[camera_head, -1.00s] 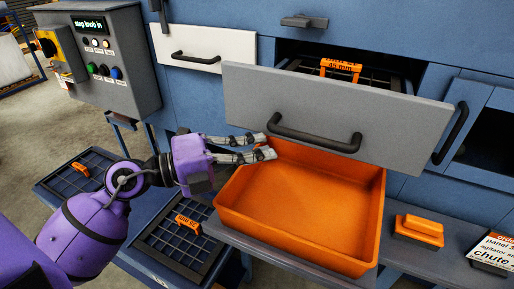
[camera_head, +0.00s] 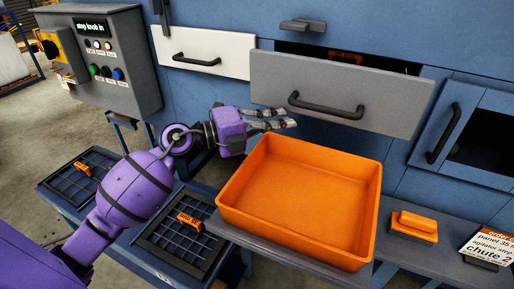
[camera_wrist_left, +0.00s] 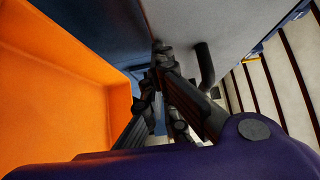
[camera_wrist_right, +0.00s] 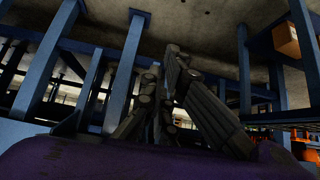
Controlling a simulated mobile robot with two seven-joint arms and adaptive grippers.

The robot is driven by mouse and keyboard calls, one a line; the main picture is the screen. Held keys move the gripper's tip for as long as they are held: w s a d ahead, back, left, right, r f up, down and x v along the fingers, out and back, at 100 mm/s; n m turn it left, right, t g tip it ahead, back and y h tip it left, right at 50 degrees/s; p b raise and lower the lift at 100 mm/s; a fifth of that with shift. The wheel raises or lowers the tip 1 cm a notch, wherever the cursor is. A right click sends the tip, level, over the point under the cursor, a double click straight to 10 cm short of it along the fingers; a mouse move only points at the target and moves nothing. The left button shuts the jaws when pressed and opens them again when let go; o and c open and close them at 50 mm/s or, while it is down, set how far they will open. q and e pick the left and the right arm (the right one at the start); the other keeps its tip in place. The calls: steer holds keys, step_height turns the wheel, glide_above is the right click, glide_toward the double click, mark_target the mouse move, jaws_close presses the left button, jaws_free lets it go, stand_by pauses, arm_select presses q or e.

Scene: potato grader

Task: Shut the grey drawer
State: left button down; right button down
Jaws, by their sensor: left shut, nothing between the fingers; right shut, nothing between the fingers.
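The grey drawer (camera_head: 270,78) sits in the blue machine with its front standing a little out from the face. A dark gap shows above its front, with part of an orange-tagged screen inside. Its black handle (camera_head: 325,106) is on the front. My left gripper (camera_head: 289,118) is shut and empty, low in front of the drawer's left half, left of the handle. In the left wrist view the grey front (camera_wrist_left: 195,18) and handle (camera_wrist_left: 205,66) are close by the fingers; I cannot tell whether they touch. My right gripper (camera_wrist_right: 160,75) is shut and empty, seen only in its wrist view.
An orange tray (camera_head: 235,215) stands on the shelf just below the drawer and left gripper. A white drawer (camera_head: 228,42) is at upper left, beside a control box (camera_head: 140,60). An orange-handled block (camera_head: 414,226) and a sign (camera_head: 488,245) lie at right.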

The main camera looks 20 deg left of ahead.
arm_select(q)
steer(key=w+b, duration=0.1)
steer(key=w, duration=1.1)
steer(key=shift+d, duration=0.15)
steer(key=shift+w, duration=0.1)
